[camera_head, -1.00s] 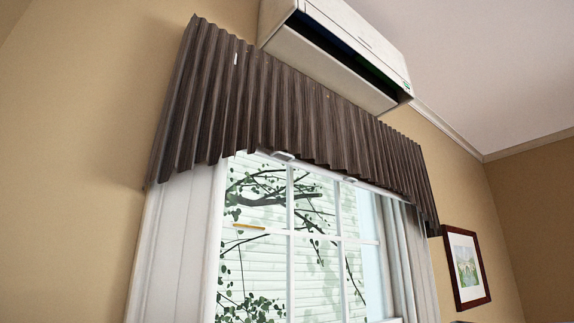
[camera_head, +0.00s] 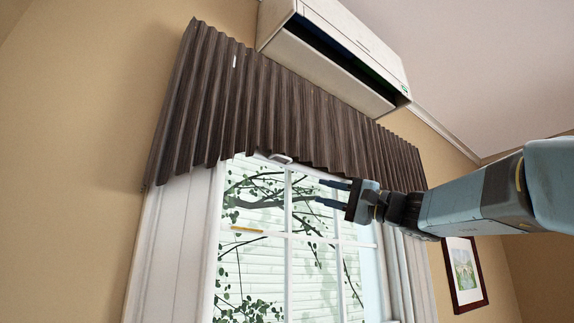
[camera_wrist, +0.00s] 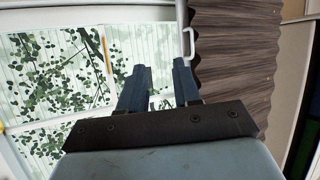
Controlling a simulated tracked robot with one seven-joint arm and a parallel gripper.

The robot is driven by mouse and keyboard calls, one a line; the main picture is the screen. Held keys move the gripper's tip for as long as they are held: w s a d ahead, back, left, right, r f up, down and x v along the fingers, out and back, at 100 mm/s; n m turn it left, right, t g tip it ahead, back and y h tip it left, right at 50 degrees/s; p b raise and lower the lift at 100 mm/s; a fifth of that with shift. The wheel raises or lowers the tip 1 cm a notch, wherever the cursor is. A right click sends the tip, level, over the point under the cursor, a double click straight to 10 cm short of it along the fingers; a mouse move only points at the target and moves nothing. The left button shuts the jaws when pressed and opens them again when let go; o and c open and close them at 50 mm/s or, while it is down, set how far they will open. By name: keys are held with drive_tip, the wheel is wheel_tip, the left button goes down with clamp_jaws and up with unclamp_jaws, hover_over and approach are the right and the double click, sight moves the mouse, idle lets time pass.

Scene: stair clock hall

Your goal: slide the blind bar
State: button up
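A white bar with a small white handle (camera_head: 280,158) runs along the top of the window, just under the brown pleated valance (camera_head: 270,110). A white handle also shows in the wrist view (camera_wrist: 188,43), at the valance's edge. I cannot tell for certain which part is the blind bar; a thin yellow bar (camera_head: 248,229) lies level across the upper left panes and shows in the wrist view (camera_wrist: 106,50) too. My gripper (camera_head: 328,193) is open and empty in front of the upper panes, right of and a little below the handle. Its fingers (camera_wrist: 159,70) are apart.
A white air conditioner (camera_head: 335,60) hangs above the valance. Light curtains (camera_head: 408,265) hang at the window's right. A framed picture (camera_head: 464,275) is on the right wall. The space before the left panes is clear.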

sight(284, 157)
drive_tip(key=w+a+r+y, duration=0.1)
drive_tip(key=w+a+r, duration=0.5)
drive_tip(key=a+r, duration=0.3)
wheel_tip(284, 157, up, 2)
drive_tip(key=shift+w+r+t+y, duration=0.2)
drive_tip(key=shift+t+y, duration=0.1)
drive_tip(key=shift+y, duration=0.1)
drive_tip(key=shift+d, duration=0.1)
clamp_jaws()
idle(0.9)
idle(0.4)
